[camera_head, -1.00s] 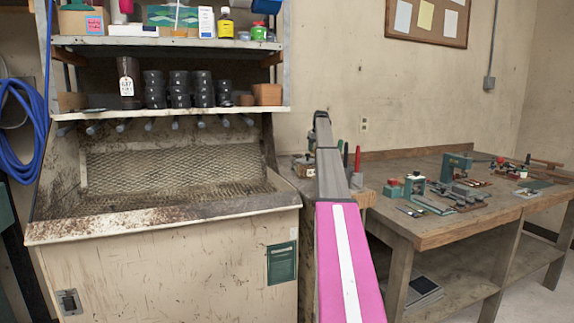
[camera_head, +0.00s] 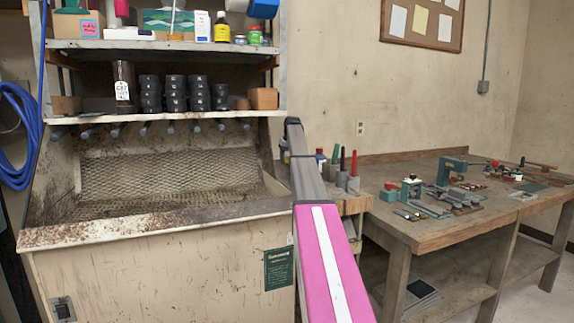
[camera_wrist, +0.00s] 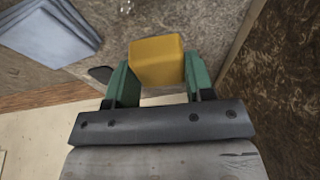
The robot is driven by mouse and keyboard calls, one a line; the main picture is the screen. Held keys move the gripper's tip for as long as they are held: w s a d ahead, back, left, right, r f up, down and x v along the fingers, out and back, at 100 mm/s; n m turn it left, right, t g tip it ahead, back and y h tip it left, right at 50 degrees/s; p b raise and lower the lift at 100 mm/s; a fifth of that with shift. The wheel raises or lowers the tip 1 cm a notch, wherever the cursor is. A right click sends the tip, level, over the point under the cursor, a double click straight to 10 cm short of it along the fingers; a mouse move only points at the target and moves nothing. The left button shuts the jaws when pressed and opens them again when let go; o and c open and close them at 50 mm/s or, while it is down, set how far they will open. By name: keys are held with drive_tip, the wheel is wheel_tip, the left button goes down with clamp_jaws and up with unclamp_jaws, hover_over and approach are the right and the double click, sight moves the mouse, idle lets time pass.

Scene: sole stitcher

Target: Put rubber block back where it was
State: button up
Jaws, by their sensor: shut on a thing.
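A yellow block (camera_wrist: 156,62), which looks like the rubber block, is between the green fingers of my gripper (camera_wrist: 157,80) in the wrist view. The fingers touch it on both sides, and my gripper is shut on it. The block is above or in front of a brown mottled surface; I cannot tell how far. In the head view my arm reaches up the middle, but my gripper and the block do not show there.
A workbench (camera_head: 420,232) with tools stands at the right. A small stand with red- and green-handled tools (camera_head: 348,170) is beside my arm. A dirty cabinet (camera_head: 160,260) and a shelf of black cylinders (camera_head: 174,94) are at the left. Grey sheets (camera_wrist: 45,30) lie in the wrist view.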

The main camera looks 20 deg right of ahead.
sight(288, 157)
drive_tip(key=shift+a+f, duration=0.15)
drive_tip(key=shift+f, duration=1.6)
drive_tip(key=o, duration=0.9)
drive_tip(key=shift+f, duration=0.1)
drive_tip(key=shift+v, duration=3.9)
